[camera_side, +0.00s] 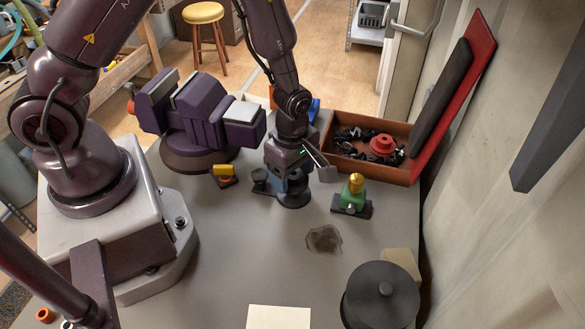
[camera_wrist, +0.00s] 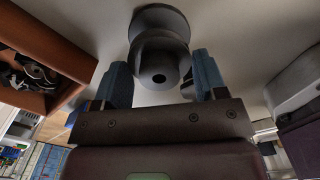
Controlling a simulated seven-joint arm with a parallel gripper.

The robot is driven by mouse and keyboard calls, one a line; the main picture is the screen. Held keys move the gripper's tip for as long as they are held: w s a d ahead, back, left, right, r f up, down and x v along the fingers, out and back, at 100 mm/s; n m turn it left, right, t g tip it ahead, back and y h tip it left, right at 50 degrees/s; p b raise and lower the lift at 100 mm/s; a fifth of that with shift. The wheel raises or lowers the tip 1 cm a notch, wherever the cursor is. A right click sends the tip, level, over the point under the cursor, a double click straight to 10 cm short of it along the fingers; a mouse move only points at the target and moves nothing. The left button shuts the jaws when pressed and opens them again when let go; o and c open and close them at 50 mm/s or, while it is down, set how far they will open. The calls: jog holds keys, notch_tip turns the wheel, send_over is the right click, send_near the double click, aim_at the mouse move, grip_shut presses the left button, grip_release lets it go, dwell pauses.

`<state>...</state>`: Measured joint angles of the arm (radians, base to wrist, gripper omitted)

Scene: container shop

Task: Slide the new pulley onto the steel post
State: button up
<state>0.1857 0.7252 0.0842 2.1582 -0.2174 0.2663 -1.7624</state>
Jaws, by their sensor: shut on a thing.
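My gripper (camera_wrist: 160,78) points down over the bench and is shut on a dark grey rounded piece (camera_wrist: 160,58) with a small dark hole in its middle. A wider grey disc (camera_wrist: 157,20) shows beyond that piece. In the side view my gripper (camera_side: 285,182) is low, with a dark round base (camera_side: 294,200) at its fingertips. I cannot tell whether the held piece is the pulley or part of the post fixture, or whether they touch. A red pulley-like part (camera_side: 383,146) lies in the open box. The steel post is not clearly visible.
The brown box (camera_side: 350,166) with a red lid (camera_side: 480,60) stands at the right back.

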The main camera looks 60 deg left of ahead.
jog(key=shift+f, duration=0.3)
jog(key=o, duration=1.1)
jog(key=shift+r, duration=0.1)
notch_tip(320, 180, up, 7)
jog(key=shift+f, duration=0.1)
dwell(0.6)
